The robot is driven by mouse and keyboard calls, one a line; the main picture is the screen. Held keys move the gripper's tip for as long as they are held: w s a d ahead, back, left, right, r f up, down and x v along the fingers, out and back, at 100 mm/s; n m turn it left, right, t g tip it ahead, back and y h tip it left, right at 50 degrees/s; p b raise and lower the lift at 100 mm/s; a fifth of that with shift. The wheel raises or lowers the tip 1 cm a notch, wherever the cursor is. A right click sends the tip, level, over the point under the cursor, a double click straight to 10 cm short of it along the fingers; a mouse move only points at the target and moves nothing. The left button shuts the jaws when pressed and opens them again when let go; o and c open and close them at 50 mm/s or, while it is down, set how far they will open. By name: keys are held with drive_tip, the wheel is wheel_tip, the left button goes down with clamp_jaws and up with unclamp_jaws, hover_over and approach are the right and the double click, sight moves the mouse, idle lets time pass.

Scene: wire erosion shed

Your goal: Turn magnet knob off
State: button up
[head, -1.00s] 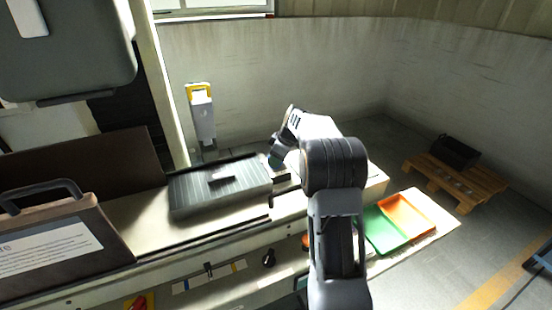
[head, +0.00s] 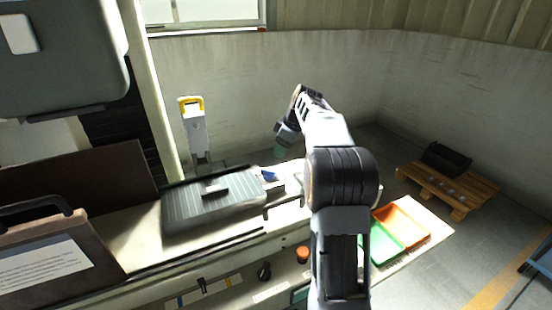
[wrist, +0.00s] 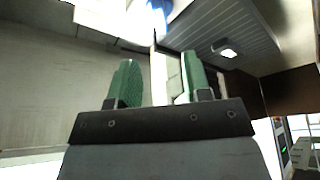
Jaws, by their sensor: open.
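A grey ribbed plate like a magnetic chuck (head: 230,208) lies on the pale machine bed, with a small dark block (head: 214,190) on it. A black knob (head: 264,271) sits on the front panel below. A small lever (head: 202,287) stands on a coloured label to its left. I cannot tell which control is the magnet knob, or its setting. My gripper (head: 282,151) is raised beyond the plate's right end, apart from these controls. In the wrist view, its green fingers (wrist: 160,83) are apart with nothing held; the ribbed plate (wrist: 210,38) shows beyond them.
An orange round button (head: 302,254) sits right of the knob. A blue item (head: 269,175) lies at the plate's right end. Green (head: 384,243) and orange (head: 404,219) trays lie at right. A brown case (head: 45,250) stands at left. A pallet (head: 449,188) is on the floor.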

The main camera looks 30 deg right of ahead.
drive_tip(key=shift+v, duration=1.4)
